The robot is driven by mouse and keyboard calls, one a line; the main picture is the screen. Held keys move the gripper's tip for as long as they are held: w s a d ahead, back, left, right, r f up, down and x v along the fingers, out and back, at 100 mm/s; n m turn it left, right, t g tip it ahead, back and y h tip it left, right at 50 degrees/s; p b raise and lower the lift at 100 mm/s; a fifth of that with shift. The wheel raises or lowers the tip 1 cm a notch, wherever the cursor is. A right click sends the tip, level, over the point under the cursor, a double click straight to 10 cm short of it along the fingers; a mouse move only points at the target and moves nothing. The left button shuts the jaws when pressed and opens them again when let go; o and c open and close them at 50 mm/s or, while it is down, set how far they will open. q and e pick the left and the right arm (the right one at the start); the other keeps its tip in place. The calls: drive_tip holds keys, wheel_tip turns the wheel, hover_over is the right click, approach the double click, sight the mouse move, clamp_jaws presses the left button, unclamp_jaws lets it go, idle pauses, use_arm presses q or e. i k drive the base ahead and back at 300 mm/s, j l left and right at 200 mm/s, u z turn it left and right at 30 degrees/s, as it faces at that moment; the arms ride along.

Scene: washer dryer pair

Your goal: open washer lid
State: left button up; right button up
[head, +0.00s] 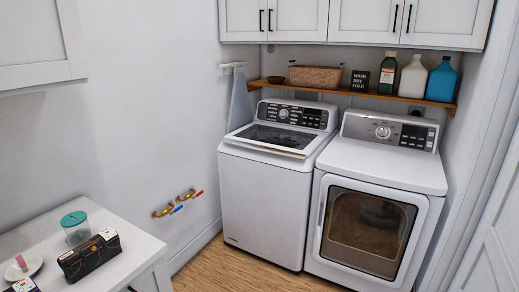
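The white washer (264,200) stands left of the dryer, against the back wall. Its lid (275,136) has a dark glass panel and lies flat and shut on top. A light strip runs along the lid's front edge. The control panel (292,114) with a round knob rises behind the lid. Neither of my grippers is in view, and nothing touches the lid.
The white dryer (425,172) stands close on the right, its glass door shut. A wooden shelf (350,93) holds a basket, a sign and bottles above both machines. A white counter (125,252) is at lower left. Wooden floor (220,268) shows in front.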

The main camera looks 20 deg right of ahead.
sight(300, 144)
drive_tip(key=i+l, duration=0.25)
drive_tip(key=i, duration=0.15)
drive_tip(key=i+l+z, duration=0.15)
drive_tip(key=i, duration=0.25)
drive_tip(key=i+l, duration=0.3)
drive_tip(key=i+l+z, duration=0.15)
drive_tip(key=i, duration=0.35)
